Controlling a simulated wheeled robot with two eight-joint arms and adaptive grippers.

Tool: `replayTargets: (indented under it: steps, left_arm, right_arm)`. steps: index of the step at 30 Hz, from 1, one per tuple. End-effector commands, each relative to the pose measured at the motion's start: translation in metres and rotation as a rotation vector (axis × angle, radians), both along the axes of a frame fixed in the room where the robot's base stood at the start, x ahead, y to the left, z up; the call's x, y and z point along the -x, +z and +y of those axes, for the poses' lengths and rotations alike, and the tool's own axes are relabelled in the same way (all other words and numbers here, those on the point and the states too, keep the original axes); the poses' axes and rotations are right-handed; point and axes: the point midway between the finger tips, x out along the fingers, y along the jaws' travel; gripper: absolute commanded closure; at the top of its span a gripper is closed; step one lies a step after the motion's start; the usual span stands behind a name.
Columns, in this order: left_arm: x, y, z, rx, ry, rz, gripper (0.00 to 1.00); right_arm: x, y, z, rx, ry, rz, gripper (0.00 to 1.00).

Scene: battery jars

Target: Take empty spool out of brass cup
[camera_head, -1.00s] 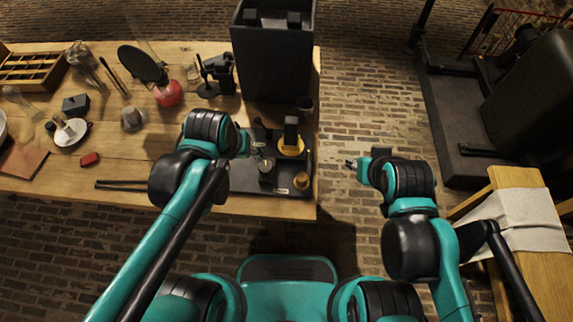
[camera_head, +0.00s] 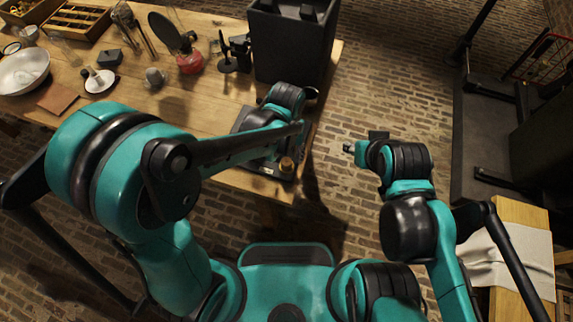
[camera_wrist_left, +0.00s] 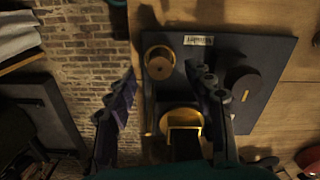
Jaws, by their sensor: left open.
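The brass cup (camera_wrist_left: 147,53) stands on a dark tray (camera_wrist_left: 262,50) in the left wrist view, with a brownish round spool (camera_wrist_left: 159,68) inside it. The cup also shows small in the head view (camera_head: 287,164), near the tray's front right corner. In the wrist view one finger lies to each side of the cup, apart from the spool. In the head view my left arm hides most of this gripper. My right gripper (camera_head: 352,148) is away from the table, its fingers too small to read.
A yellow round piece with a dark block (camera_wrist_left: 184,118) and a dark cylinder (camera_wrist_left: 242,80) share the tray, close to the fingers. A tall dark bin (camera_head: 292,42) stands behind. A red-based item (camera_head: 190,63) and a white dish (camera_head: 100,82) are left.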

Motion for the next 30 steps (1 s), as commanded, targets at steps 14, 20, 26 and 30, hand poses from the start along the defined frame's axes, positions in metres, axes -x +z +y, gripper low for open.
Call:
replayTargets:
  steps: [14, 20, 26, 30]
  left_arm:
    - [0.0, -0.033, 0.0, 0.0, 0.0, -0.001, 0.58]
    - [0.0, -0.033, 0.0, 0.0, 0.0, -0.001, 0.92]
    - [0.0, -0.033, 0.0, 0.0, 0.0, -0.001, 0.92]
    - [0.0, -0.03, 0.0, 0.0, 0.0, -0.001, 0.92]
  right_arm:
    - [0.0, -0.016, 0.0, 0.0, 0.0, 0.0, 0.6]
    - [0.0, -0.016, 0.0, 0.0, 0.0, 0.0, 0.6]
    - [0.0, -0.016, 0.0, 0.0, 0.0, 0.0, 0.6]
    - [0.0, -0.015, 0.0, 0.0, 0.0, 0.0, 0.6]
